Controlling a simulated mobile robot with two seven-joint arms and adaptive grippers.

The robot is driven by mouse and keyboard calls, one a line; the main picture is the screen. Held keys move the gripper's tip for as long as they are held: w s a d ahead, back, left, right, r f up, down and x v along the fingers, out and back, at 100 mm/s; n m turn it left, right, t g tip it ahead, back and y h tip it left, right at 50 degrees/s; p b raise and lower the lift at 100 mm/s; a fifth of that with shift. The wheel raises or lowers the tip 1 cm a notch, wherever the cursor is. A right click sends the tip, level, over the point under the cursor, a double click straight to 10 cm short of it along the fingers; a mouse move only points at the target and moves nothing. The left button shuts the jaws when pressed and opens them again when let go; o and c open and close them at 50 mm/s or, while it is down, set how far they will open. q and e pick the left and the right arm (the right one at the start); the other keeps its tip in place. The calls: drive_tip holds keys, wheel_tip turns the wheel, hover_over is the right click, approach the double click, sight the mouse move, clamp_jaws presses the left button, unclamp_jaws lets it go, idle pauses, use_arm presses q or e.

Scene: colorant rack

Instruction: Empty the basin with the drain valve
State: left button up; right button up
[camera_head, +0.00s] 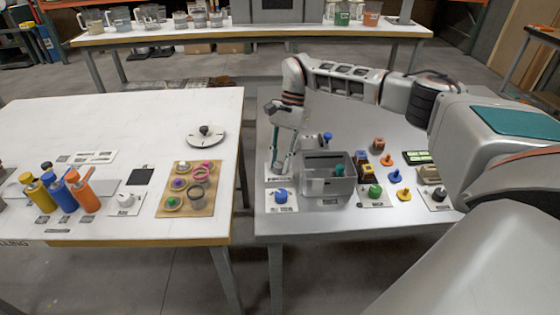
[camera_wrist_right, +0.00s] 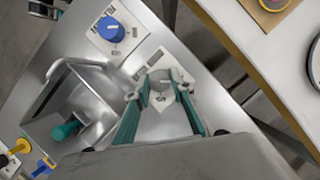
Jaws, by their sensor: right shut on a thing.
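The basin (camera_head: 345,186) is a grey open metal box on the right-hand table. It also shows at the left of the right wrist view (camera_wrist_right: 52,98). A teal object (camera_wrist_right: 66,130) is in it; I cannot tell whether it holds liquid. My right gripper (camera_head: 282,164) points down just left of the basin. In the right wrist view its teal fingers (camera_wrist_right: 160,90) are shut on a small grey knob (camera_wrist_right: 160,80) on a white labelled plate. The label is too small to read, so I cannot confirm this is the drain valve. My left gripper is out of view.
A blue knob (camera_head: 281,195) on a white plate stands in front of my right gripper. A green knob (camera_head: 375,191) and yellow and orange pieces lie right of the basin. The left table (camera_head: 120,236) carries coloured bottles and a wooden tray; a gap separates the tables.

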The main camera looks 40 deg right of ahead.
drive_tip(key=o, duration=1.1)
drive_tip(key=shift+f, duration=0.1)
drive_tip(key=v, duration=1.2)
